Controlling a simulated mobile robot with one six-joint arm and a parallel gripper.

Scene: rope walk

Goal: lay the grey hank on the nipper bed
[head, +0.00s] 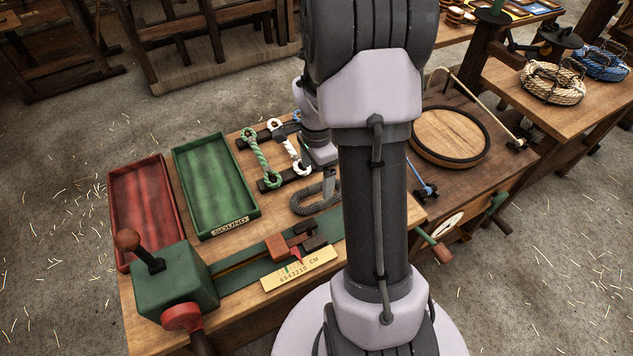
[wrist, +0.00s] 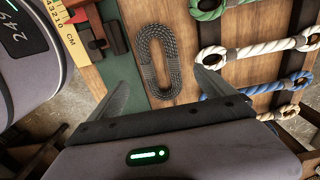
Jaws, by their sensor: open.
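The grey hank (head: 312,200) is a dark grey rope coiled into a long loop, bound around its middle. It lies flat on the wooden bench, also seen in the wrist view (wrist: 172,62). My gripper (wrist: 160,82) is open and empty, its fingers apart on either side of the hank's near end; the height gap is unclear. In the head view my gripper (head: 331,180) is partly hidden by my arm, just above the hank. I cannot tell for sure which fixture is the nipper bed: the green strip (head: 238,283) with red and dark jaws, or the round wooden bed (head: 448,134).
Green, white and blue looped ropes lie on dark bars beside the hank, the green rope (head: 262,160) among them. A green tray (head: 251,204) and a red tray (head: 167,208) are at the left. A green lever box (head: 172,280) stands at the front. A rod (head: 480,104) is behind the round bed.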

